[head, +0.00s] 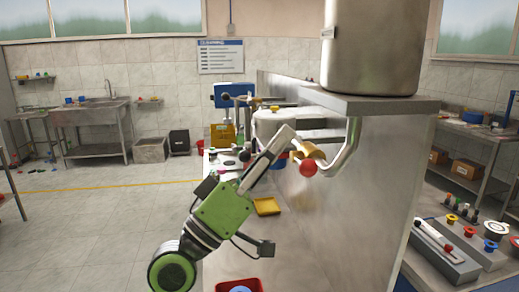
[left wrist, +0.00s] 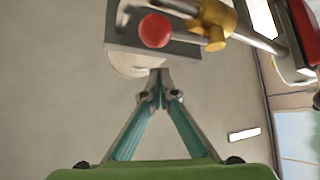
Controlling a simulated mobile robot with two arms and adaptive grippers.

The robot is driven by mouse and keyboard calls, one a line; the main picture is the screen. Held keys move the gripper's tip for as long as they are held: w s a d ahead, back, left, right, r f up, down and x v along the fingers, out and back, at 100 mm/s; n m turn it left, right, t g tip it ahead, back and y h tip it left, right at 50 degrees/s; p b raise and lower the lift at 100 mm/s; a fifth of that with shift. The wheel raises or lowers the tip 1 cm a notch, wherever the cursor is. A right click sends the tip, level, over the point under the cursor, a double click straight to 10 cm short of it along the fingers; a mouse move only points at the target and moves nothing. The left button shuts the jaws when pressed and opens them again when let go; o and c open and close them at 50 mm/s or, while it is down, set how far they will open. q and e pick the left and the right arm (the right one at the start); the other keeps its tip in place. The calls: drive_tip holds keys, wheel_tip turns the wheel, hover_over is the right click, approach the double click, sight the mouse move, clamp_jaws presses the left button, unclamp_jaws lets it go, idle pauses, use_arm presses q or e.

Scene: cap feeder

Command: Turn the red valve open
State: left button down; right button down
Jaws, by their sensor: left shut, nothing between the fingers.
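The valve has a red ball knob (head: 308,168) and a brass body (head: 312,151). It sits on a bent metal pipe (head: 347,148) below the large steel tank (head: 370,45). In the left wrist view the red ball (left wrist: 155,30) and the brass body (left wrist: 215,22) show at the top, beyond the fingertips. My left gripper (head: 284,137) is just left of the valve in the head view; it shows in the left wrist view (left wrist: 160,80) with its fingertips together and nothing between them. Whether it touches the valve I cannot tell. My right gripper is not in view.
A steel panel and shelf (head: 390,104) stand right behind the valve. A yellow tray (head: 266,206) and a red bin (head: 239,285) lie below. A side bench (head: 440,215) with controls is at the right. Open floor lies left.

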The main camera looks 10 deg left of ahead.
sight(300, 164)
use_arm(q)
drive_tip(key=f, duration=0.1)
drive_tip(key=d+f, duration=0.1)
drive_tip(key=s+f, duration=0.1)
drive_tip(key=shift+s+d+f, duration=0.1)
drive_tip(key=shift+d+f, duration=0.1)
drive_tip(key=shift+d, duration=0.15)
drive_tip(key=f+b, duration=0.1)
drive_tip(key=b, duration=0.1)
drive_tip(key=f+m+h+b, duration=0.1)
drive_tip(key=b, duration=0.1)
drive_tip(key=shift+s+d+g+b, duration=0.15)
drive_tip(key=shift+g+b, duration=0.2)
drive_tip(key=shift+g, duration=0.05)
drive_tip(key=shift+r, duration=0.1)
